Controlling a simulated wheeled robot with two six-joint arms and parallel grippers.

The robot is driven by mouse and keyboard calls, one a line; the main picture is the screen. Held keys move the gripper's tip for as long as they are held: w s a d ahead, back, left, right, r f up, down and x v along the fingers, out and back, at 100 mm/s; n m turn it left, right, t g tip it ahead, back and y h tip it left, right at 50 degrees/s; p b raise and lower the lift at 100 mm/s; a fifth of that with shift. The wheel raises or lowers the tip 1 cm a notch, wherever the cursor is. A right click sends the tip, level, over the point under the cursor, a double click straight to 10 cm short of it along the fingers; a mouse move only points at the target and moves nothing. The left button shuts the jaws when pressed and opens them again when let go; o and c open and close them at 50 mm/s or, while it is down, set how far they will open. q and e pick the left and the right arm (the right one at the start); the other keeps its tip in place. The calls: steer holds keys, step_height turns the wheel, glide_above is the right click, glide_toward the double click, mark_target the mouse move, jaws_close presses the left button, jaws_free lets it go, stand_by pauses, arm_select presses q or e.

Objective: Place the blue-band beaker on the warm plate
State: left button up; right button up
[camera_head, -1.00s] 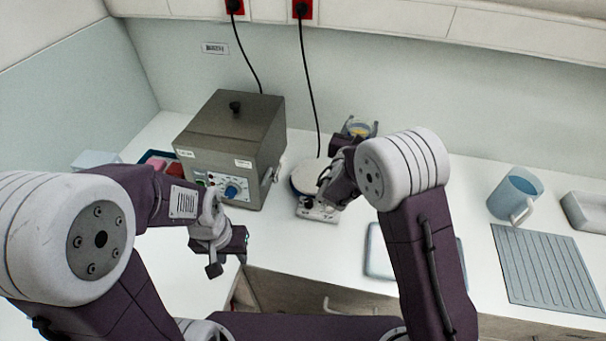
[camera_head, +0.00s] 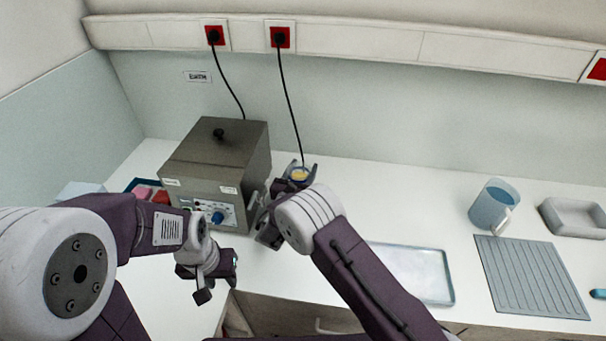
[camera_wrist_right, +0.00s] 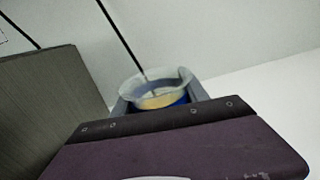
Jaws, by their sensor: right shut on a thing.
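The blue-band beaker (camera_head: 299,174) is a small clear vessel with yellowish contents, held upright between the fingers of my right gripper (camera_head: 301,171), beside the grey box's right side. In the right wrist view, the beaker (camera_wrist_right: 155,92) shows its clear rim, yellow contents and part of its blue band between two grey fingers. The warm plate is hidden behind my right wrist and forearm in the head view, so I cannot tell the gap between it and the beaker. My left gripper (camera_head: 219,283) is empty with its fingers apart, in front of the grey box.
The grey box (camera_head: 216,165) with a blue knob stands close left of the beaker. A tray (camera_head: 412,270), a ribbed mat (camera_head: 530,277), a blue mug (camera_head: 491,207) and a grey dish (camera_head: 574,216) lie to the right. The counter behind the tray is clear.

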step_height(320, 180, down, 2)
steer(key=shift+f, duration=0.2)
steer(key=shift+f, duration=0.1)
steer(key=shift+f, duration=0.15)
steer(key=o, duration=1.5)
steer(key=shift+c, duration=0.2)
